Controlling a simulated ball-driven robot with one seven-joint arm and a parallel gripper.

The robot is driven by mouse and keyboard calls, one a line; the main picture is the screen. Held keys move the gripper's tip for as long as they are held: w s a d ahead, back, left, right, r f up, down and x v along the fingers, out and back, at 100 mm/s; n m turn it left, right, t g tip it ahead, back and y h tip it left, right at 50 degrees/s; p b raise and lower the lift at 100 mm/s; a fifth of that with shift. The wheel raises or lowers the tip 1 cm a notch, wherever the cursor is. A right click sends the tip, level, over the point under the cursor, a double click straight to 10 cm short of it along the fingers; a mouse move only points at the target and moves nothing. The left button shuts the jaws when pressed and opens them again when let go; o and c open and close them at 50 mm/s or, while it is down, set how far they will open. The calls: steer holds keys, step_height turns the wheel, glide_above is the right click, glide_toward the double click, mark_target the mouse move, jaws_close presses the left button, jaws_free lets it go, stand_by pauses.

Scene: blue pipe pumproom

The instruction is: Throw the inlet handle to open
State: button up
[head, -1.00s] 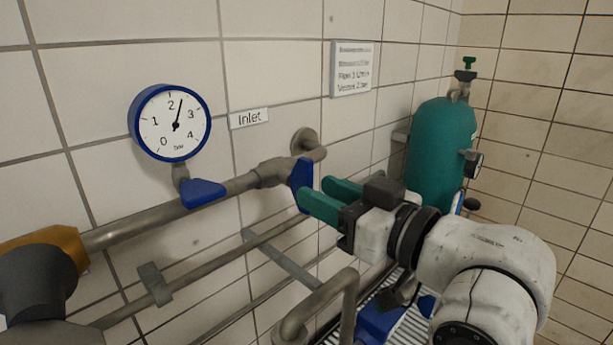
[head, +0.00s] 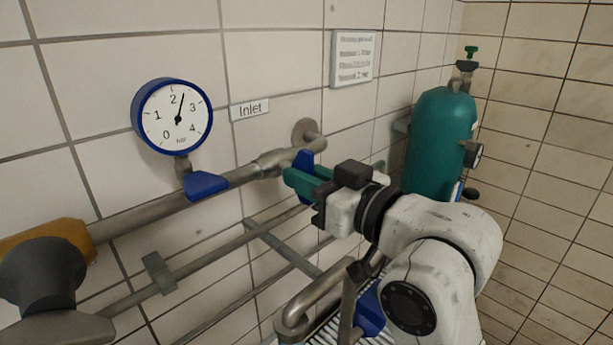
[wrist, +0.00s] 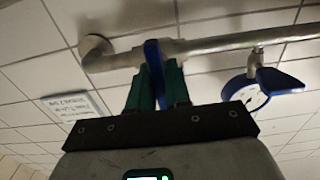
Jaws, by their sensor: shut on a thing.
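The blue inlet handle (head: 304,160) sits on the grey pipe, near its round wall flange and right of the "Inlet" label. My gripper (head: 300,180) has green fingers shut on this handle; they hide part of it in the head view. In the wrist view the blue handle (wrist: 153,62) stands upright between the green fingertips (wrist: 156,75), in front of the pipe. The "Inlet" label (head: 249,109) is on the tiled wall above the pipe. The round gauge (head: 175,117) has its needle a little past 2 bar.
A second blue lever (head: 205,186) is on the pipe below the gauge. A teal gas cylinder (head: 439,145) stands at the right. A wall sign (head: 353,60) hangs above. A bent grey pipe (head: 318,298) and thinner pipes run below my arm.

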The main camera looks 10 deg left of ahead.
jaws_close()
steer(key=shift+n+b, duration=0.3)
steer(key=shift+b, duration=0.1)
steer(key=n+b, duration=0.2)
steer(key=b, duration=0.1)
steer(key=shift+f, duration=0.2)
steer(key=n+b, duration=0.6)
steer(key=shift+n, duration=0.4)
steer(key=n+b, duration=0.6)
steer(key=n, duration=0.2)
steer(key=shift+n+b, duration=0.3)
steer(key=shift+b, duration=0.05)
steer(key=shift+r, duration=0.1)
steer(key=o, duration=0.6)
jaws_free()
